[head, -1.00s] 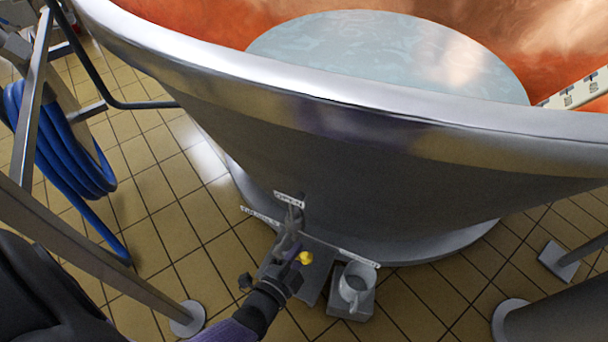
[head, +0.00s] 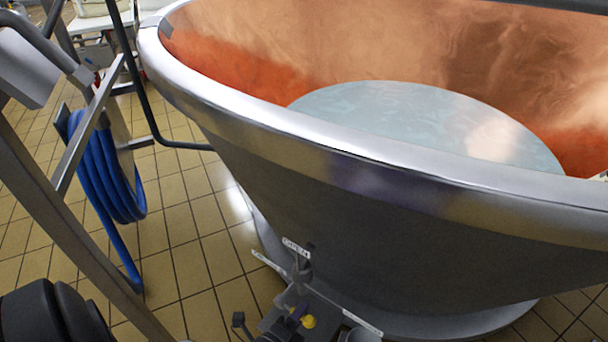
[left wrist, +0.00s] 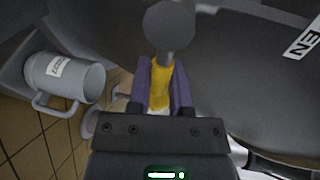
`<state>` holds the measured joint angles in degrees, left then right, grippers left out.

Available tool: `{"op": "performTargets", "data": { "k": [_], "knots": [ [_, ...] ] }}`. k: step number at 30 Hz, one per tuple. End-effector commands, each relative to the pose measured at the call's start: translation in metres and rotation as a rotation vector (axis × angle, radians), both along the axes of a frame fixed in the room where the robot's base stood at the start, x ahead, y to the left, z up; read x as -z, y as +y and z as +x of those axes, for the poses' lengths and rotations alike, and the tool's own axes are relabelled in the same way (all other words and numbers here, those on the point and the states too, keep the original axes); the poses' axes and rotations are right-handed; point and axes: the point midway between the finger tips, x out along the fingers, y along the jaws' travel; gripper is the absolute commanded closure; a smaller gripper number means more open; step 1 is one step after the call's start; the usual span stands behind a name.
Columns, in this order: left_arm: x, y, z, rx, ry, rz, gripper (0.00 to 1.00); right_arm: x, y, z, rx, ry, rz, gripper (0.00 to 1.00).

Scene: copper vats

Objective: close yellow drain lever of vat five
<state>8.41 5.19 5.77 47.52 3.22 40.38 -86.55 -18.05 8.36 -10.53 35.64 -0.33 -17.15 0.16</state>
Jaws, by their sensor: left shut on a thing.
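The vat (head: 330,235) is a large tapering steel vessel with a copper inside and pale liquid. At its foot is the yellow drain lever (head: 309,321), seen only as a small yellow end in the head view. My left gripper (head: 297,313) is at the lever, low at the bottom edge. In the left wrist view the yellow lever (left wrist: 159,86) sits between the purple fingers of my left gripper (left wrist: 161,92), which is shut on it. A grey round-ended part (left wrist: 168,26) stands just beyond. An OPEN label (head: 296,247) is above the gripper. My right gripper is not in view.
Other label strips (head: 270,265) surround the drain. A blue coiled hose (head: 105,175) hangs at the left near a metal frame (head: 85,220). Tiled floor (head: 190,225) lies between.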

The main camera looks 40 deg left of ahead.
Motion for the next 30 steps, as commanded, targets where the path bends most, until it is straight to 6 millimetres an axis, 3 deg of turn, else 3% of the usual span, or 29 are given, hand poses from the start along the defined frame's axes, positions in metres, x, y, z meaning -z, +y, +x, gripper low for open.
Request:
{"op": "performTargets", "data": {
  "k": [11, 12, 16, 25, 30],
  "knots": [
    [0.002, -0.001, -0.001, 0.003, 0.008, 0.003, 1.0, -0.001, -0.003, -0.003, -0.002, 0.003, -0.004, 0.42],
    [0.002, -0.001, -0.001, 0.003, 0.009, 0.003, 0.67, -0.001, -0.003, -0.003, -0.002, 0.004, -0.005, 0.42],
    [0.002, 0.0, -0.001, 0.002, 0.006, 0.003, 0.42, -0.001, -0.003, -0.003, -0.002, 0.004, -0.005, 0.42],
    [-0.001, 0.0, -0.004, 0.001, 0.003, 0.002, 0.42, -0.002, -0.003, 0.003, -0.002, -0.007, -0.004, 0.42],
    [-0.012, -0.006, -0.04, 0.001, 0.003, 0.001, 0.42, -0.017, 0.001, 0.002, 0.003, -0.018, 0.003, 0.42]
  ]
}}
